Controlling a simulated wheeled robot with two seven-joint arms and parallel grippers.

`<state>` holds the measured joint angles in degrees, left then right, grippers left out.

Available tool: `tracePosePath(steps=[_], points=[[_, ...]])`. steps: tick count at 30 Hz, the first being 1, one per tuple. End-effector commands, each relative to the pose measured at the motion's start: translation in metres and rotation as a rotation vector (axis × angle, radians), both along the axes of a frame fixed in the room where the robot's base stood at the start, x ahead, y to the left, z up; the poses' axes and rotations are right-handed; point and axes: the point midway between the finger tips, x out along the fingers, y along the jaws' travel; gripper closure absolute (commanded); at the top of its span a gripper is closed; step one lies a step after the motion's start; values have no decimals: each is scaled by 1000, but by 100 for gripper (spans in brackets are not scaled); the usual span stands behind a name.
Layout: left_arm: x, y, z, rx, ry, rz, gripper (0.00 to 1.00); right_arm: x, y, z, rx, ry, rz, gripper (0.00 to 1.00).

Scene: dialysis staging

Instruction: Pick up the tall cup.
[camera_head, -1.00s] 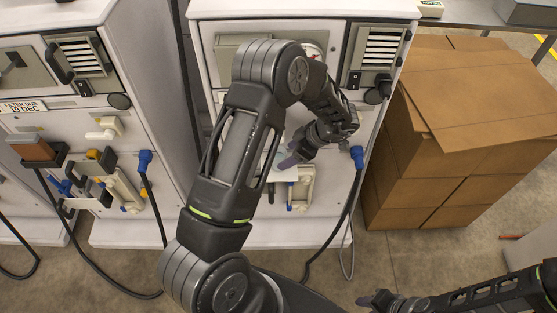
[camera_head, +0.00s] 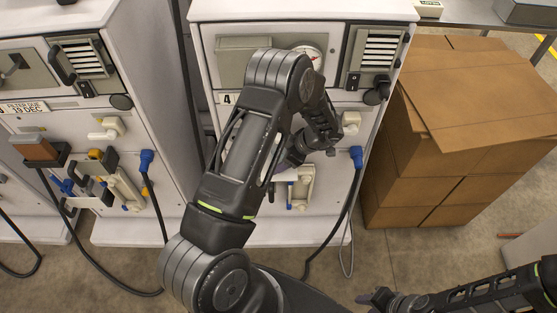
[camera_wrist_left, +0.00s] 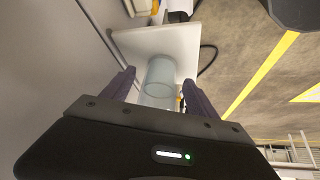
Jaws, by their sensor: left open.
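A pale blue, see-through cup (camera_wrist_left: 160,72) stands on a white shelf (camera_wrist_left: 190,42) in the left wrist view. My left gripper (camera_wrist_left: 158,84) is open, with one dark finger on each side of the cup. I cannot tell whether either finger touches it. In the head view my left gripper (camera_head: 287,163) is in front of the middle machine, and my arm hides the cup there. My right gripper (camera_head: 372,298) is low at the right, away from the machines. Its jaws are too small to read.
The middle machine (camera_head: 240,15) has a blue plug (camera_head: 357,154) with a hanging cable right of my left gripper. Another machine (camera_head: 60,215) stands at the left. Stacked cardboard boxes (camera_head: 470,100) fill the right. Some floor (camera_head: 400,255) is free in front of the boxes.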

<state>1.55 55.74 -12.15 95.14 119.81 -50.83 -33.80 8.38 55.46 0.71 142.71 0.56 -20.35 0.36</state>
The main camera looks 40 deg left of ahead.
Motion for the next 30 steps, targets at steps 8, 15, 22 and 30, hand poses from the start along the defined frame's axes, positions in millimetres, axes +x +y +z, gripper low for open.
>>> tracePosePath(steps=[8,15,22,30], points=[[0,0,0,0,0,0,32,0,0,0,0,0,0,64],[0,0,0,0,0,0,46,0,0,0,0,0,0,64],[0,0,0,0,0,0,65,0,0,0,0,0,0,64],[0,0,0,0,0,0,87,0,0,0,0,0,0,64]])
